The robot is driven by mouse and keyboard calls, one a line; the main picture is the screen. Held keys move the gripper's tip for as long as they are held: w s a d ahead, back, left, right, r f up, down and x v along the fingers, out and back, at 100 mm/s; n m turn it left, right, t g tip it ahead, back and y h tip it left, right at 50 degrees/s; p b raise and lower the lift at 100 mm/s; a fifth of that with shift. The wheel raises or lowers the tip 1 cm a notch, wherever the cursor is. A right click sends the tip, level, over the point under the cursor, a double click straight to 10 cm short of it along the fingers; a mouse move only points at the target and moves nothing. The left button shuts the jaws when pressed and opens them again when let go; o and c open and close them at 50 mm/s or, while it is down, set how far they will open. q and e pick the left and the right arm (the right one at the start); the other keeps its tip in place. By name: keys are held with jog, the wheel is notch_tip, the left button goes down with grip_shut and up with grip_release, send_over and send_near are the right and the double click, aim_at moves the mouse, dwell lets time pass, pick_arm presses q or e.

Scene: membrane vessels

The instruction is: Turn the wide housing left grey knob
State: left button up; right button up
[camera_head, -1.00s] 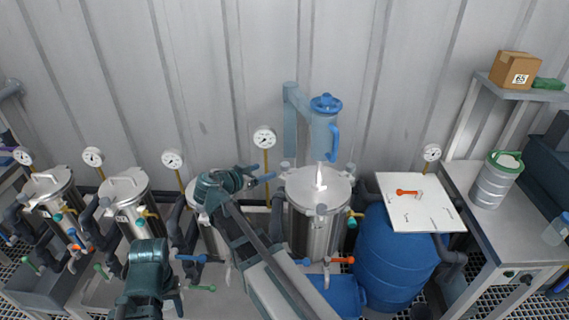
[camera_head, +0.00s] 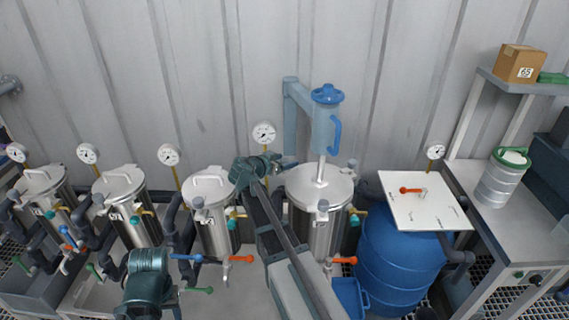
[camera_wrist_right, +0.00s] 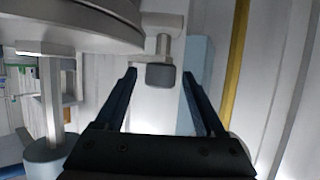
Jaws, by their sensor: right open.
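The wide housing (camera_head: 309,225) is the broad steel vessel in the middle of the head view, under a lid with an upright stem. Grey knobs show at its right rim (camera_head: 353,163) and front rim (camera_head: 323,205). My right gripper (camera_head: 289,164) reaches its left rim and hides the left grey knob in the head view. In the right wrist view, that left grey knob (camera_wrist_right: 161,76) hangs beside the lid rim (camera_wrist_right: 85,28), between and just beyond the open fingertips (camera_wrist_right: 160,78). My left arm shows at the lower left (camera_head: 148,275); its fingers are not clear.
Narrower steel vessels (camera_head: 211,225) with gauges stand to the left. A blue barrel (camera_head: 395,265) under a white board (camera_head: 420,210) stands to the right. A yellow pipe (camera_wrist_right: 237,60) runs close by the right finger.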

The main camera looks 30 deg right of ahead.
grip_shut()
dwell(0.4)
jog(key=shift+s+n+t, duration=0.1)
jog(key=shift+n+t, duration=0.2)
jog(key=shift+t, duration=0.1)
jog(key=n+t+y, duration=0.2)
jog(key=shift+s+n+t, duration=0.15)
jog(key=shift+n+t, duration=0.25)
jog(key=shift+w+n+t+y, duration=0.2)
jog(key=shift+n+t+y, duration=1.5)
jog(key=shift+n+y, duration=1.1)
jog(key=shift+y, duration=0.1)
grip_release()
